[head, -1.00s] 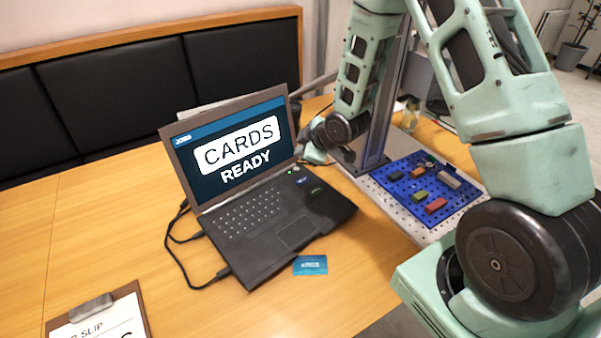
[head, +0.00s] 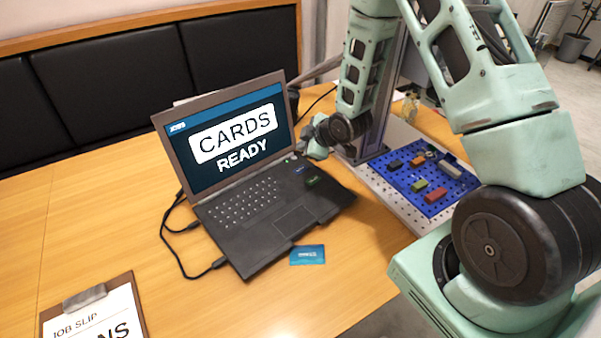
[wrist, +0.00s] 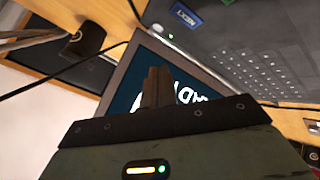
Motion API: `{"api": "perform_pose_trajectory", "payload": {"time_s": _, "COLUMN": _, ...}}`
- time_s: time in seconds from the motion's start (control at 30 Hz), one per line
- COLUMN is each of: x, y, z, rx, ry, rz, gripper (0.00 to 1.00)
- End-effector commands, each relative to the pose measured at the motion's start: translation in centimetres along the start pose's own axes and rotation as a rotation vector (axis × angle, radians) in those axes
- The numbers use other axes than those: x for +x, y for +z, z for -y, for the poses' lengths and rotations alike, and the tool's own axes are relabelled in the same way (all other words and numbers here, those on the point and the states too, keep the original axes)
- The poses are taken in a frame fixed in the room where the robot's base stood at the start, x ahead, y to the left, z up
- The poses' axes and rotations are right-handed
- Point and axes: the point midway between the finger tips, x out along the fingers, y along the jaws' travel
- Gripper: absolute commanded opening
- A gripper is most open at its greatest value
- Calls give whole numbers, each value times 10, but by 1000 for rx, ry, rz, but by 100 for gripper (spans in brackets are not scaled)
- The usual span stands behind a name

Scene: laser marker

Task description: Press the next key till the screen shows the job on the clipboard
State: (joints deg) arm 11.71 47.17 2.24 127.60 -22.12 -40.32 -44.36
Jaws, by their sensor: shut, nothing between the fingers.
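The laptop (head: 262,215) stands open on the wooden table, and its screen (head: 236,138) reads "CARDS READY". A blue key (head: 299,170) sits at the right of its keyboard deck, with a green key (head: 312,181) in front of it. In the wrist view the blue key (wrist: 186,14) reads "NEXT". The clipboard (head: 92,318) lies at the lower left. Its sheet says "JOB SLIP" above large letters ending in "NS"; the rest is cut off. My gripper (head: 307,138) is shut and empty beside the screen's right edge, apart from the keys. Its fingers (wrist: 157,86) cover part of the screen in the wrist view.
A blue card (head: 307,255) lies in front of the laptop. A blue perforated plate (head: 428,180) with several small coloured blocks is at the right. Black cables run along the laptop's left side. The table left of the laptop is clear.

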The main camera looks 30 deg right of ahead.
Motion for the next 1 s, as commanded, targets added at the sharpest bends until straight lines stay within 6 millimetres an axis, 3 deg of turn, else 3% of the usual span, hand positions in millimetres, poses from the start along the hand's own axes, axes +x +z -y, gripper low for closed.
{"api": "perform_pose_trajectory", "payload": {"time_s": 0.4, "x": 40, "y": 29, "z": 29, "rx": -1, "ry": 1, "rz": -1, "gripper": 0}}
{"api": "perform_pose_trajectory", "payload": {"time_s": 1.0, "x": 42, "y": 30, "z": 30, "rx": 0, "ry": 1, "rz": 0, "gripper": 0}}
